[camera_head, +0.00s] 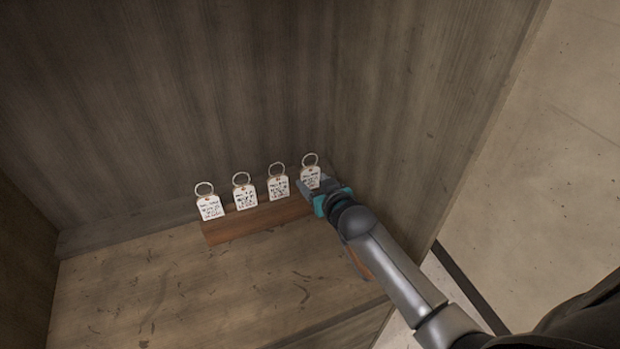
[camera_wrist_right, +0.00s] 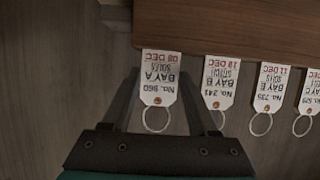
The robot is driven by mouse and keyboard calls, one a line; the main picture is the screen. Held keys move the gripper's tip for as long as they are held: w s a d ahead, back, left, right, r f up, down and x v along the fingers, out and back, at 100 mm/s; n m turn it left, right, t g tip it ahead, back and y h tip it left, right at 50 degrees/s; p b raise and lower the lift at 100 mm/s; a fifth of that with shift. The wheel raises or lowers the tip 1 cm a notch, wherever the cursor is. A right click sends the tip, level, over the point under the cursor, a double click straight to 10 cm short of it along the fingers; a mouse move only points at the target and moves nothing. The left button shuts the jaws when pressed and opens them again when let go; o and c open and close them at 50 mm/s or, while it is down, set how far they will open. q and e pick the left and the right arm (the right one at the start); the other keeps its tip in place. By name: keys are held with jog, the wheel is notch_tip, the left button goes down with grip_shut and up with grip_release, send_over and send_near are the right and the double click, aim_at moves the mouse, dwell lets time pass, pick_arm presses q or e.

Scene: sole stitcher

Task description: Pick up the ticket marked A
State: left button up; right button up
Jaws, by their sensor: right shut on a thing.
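The ticket marked A (camera_head: 310,177) is a small white tag with a metal ring, at the right end of a row of tickets in the head view. In the right wrist view the ticket marked A (camera_wrist_right: 160,78) appears upside down and reads "BAY A". My right gripper (camera_head: 312,190) is at this ticket and shut on it; in the wrist view its dark fingers (camera_wrist_right: 158,100) lie on either side of it. The tag's end meets the wooden strip's edge in the wrist view; I cannot tell whether it is lifted. My left gripper is not in view.
Three similar ringed tickets, for example the B ticket (camera_head: 278,188), stand to the left along a reddish wooden strip (camera_head: 232,232). The neighbouring ticket is close to my right finger. Wooden walls (camera_head: 180,100) enclose the back and sides. The shelf front (camera_head: 200,290) is bare.

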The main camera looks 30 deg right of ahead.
jog(key=c, duration=0.6)
